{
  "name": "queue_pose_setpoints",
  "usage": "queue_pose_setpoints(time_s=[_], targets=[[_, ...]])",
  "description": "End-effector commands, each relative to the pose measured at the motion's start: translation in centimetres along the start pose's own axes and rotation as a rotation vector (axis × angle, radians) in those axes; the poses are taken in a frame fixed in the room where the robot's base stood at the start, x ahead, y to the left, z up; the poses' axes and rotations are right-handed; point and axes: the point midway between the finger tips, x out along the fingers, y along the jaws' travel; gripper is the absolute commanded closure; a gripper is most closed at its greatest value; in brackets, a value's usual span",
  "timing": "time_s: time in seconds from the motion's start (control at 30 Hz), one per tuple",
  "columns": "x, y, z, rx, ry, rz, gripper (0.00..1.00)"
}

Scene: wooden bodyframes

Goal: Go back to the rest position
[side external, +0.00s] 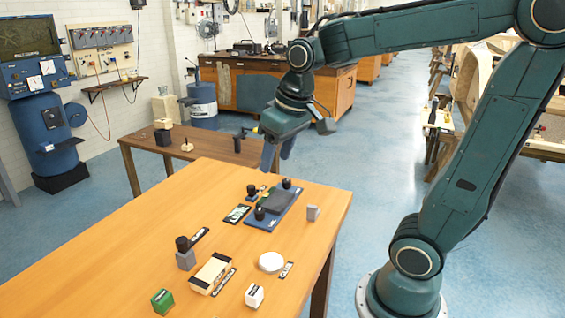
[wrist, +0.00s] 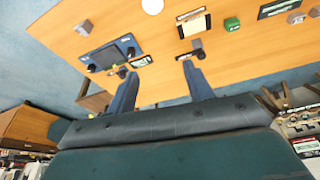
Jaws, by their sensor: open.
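My gripper (side external: 278,152) is raised above the far edge of the orange wooden table (side external: 125,250) in the side view. Its fingers point down, apart, with nothing between them. In the wrist view my gripper (wrist: 158,85) also shows two spread, empty fingers with the table (wrist: 165,50) beyond them. The blue tray (side external: 285,205) with black knobs lies on the table below and clear of the fingers.
On the table are a grey block with a black knob (side external: 185,255), a cream block (side external: 211,272), a green cube (side external: 162,301), a white cube (side external: 254,296), a white disc (side external: 271,262) and a small grey block (side external: 313,212). A brown table (side external: 215,150) stands behind. Air around my gripper is clear.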

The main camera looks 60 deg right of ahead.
Motion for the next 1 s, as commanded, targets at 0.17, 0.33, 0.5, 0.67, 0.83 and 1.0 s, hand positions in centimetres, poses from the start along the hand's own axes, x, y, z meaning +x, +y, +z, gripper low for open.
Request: queue_pose_setpoints(time_s=[0.17,0.33,0.5,0.67,0.83,1.0], targets=[[-1.6,-1.3,3.2,-0.044,0.058,-0.016,0.48],[-2.5,-2.2,6.2,-0.083,0.108,-0.032,0.48],[-2.9,-2.8,8.9,-0.117,0.153,-0.049,0.48],[-2.9,-3.0,10.6,-0.138,0.179,-0.06,0.48],[-2.8,-3.1,11.3,-0.146,0.188,-0.065,0.48],[-2.8,-3.1,11.3,-0.146,0.188,-0.065,0.48]])
